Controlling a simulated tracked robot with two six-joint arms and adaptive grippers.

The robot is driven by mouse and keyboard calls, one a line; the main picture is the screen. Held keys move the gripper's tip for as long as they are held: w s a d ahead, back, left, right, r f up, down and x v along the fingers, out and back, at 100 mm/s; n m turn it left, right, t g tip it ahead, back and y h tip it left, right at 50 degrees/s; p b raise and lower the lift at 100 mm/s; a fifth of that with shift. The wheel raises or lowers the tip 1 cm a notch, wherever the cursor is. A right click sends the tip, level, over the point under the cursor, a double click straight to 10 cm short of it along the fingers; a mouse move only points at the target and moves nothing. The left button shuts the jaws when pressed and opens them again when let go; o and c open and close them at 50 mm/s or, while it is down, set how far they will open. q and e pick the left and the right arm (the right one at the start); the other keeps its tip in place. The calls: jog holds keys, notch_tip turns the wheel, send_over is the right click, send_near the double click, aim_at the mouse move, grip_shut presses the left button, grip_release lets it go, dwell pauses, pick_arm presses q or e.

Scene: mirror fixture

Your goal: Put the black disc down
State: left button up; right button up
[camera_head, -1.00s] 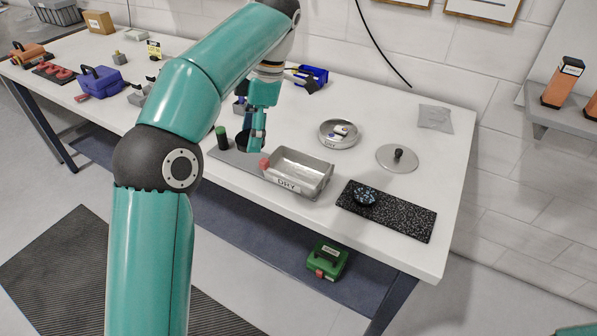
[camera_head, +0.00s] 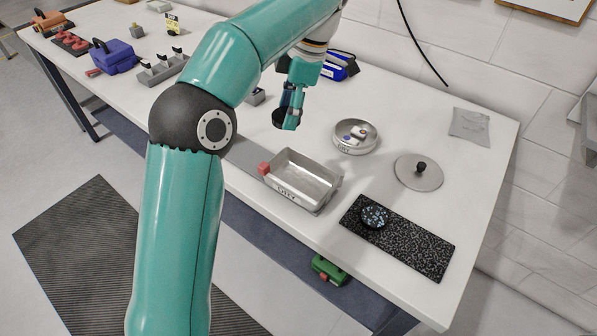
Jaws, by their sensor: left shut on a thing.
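My left gripper (camera_head: 290,118) is shut on the black disc (camera_head: 283,119), which hangs at its fingertips over the white table (camera_head: 235,115), behind the metal tray. The fingers partly cover the disc. I cannot tell its exact height above the table. My right gripper is not in view.
A metal tray (camera_head: 289,191) with a red block (camera_head: 264,169) at its corner stands in front. A round dish (camera_head: 340,148) holding small items and a knobbed lid (camera_head: 405,178) are to the right. A speckled black mat (camera_head: 420,252) carries a dark round piece (camera_head: 374,216).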

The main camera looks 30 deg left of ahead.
aim_at(292, 166)
pick_arm(q)
notch_tip(292, 166, down, 13)
jog(key=shift+f+b, duration=0.2)
jog(key=shift+b, duration=0.5)
jog(key=shift+f, duration=2.35)
jog(key=o, duration=0.9)
jog(key=v, duration=1.2)
jog(key=shift+p, duration=0.35)
